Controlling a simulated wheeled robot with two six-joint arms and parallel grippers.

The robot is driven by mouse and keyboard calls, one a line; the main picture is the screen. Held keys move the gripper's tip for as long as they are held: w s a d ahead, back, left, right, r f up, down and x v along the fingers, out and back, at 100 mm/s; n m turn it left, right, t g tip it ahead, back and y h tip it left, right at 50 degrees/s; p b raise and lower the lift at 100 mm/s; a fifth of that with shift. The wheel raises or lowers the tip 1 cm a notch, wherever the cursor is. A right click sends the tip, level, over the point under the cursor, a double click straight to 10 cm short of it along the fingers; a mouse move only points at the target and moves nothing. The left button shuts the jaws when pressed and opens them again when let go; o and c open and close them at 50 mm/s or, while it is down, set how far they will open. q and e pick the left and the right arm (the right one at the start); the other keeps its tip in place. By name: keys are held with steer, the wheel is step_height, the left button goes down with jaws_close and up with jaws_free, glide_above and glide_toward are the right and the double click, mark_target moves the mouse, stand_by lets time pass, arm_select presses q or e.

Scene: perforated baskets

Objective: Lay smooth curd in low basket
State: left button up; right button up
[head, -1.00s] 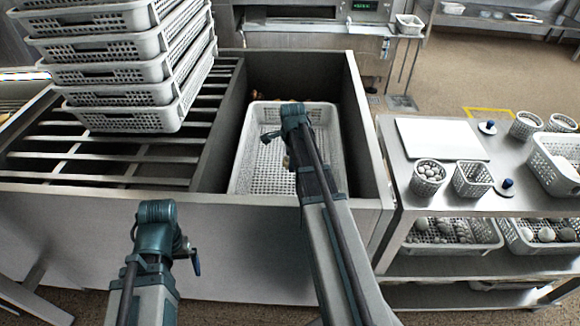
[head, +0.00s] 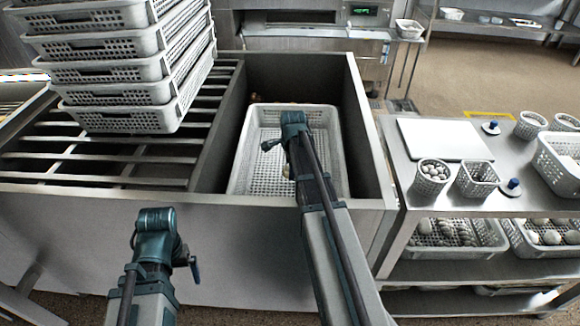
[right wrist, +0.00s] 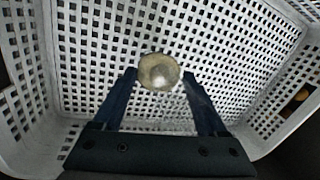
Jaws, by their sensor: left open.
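The low basket (head: 243,150) is a pale perforated tray on the floor of the deep steel vat. The smooth curd (right wrist: 159,71), a round yellowish-white piece, appears in the right wrist view over the basket's mesh floor. It also shows as a small pale spot beside my right arm in the head view (head: 286,172).
A tall stack of perforated baskets (head: 110,95) stands on the slatted rack at left. The steel vat wall (head: 362,140) surrounds the low basket. At right, a trolley holds a white board (head: 443,139), small filled cups (head: 431,177) and lower baskets of round pieces (head: 450,240).

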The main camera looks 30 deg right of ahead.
steer(key=shift+o, duration=1.3)
steer(key=shift+r, duration=0.15)
steer(key=shift+r+p, duration=0.5)
steer(key=shift+p, duration=0.15)
steer(key=p+v, duration=1.1)
steer(key=v, duration=0.1)
steer(key=shift+p, duration=0.35)
steer(key=shift+f, duration=0.2)
steer(key=b+x, duration=1.2)
steer(key=shift+f+b, duration=0.3)
steer(key=shift+b, duration=0.05)
steer(key=shift+r, duration=0.2)
